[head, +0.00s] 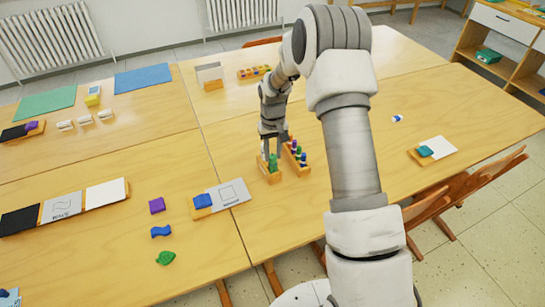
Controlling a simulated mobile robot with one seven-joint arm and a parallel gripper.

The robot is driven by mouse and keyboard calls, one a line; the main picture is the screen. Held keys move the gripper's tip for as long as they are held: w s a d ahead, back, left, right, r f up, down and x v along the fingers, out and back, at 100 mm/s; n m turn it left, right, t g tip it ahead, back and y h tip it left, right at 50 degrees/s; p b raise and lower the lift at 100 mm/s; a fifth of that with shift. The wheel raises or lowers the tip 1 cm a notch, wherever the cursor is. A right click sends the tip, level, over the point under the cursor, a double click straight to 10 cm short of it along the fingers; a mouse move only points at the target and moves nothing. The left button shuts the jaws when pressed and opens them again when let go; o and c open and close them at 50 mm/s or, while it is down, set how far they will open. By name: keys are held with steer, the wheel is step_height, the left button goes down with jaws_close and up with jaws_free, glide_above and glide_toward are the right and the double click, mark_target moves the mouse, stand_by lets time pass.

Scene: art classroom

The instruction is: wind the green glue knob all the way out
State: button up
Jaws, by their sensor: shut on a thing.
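The green glue knob (273,160) stands upright on a small wooden block (268,176) near the middle of the tables. My gripper (272,154) points down over this block, with its fingers around the top of the green knob. It is shut on the knob. The fingers hide part of the knob, and I cannot tell at this size how far it stands out of the block.
Close on the right is another wooden block with several coloured knobs (299,153). A card with a blue piece (203,201) lies to the front left. A card with a teal piece (426,151) lies at right. Bare tabletop surrounds the blocks; chairs (468,190) stand at the right edge.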

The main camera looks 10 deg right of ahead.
steer(key=m+b, duration=0.1)
steer(key=m, duration=0.8)
steer(key=o, duration=1.4)
steer(key=shift+o, duration=0.2)
steer(key=n+b, duration=0.1)
steer(key=n, duration=1)
steer(key=shift+n, duration=0.3)
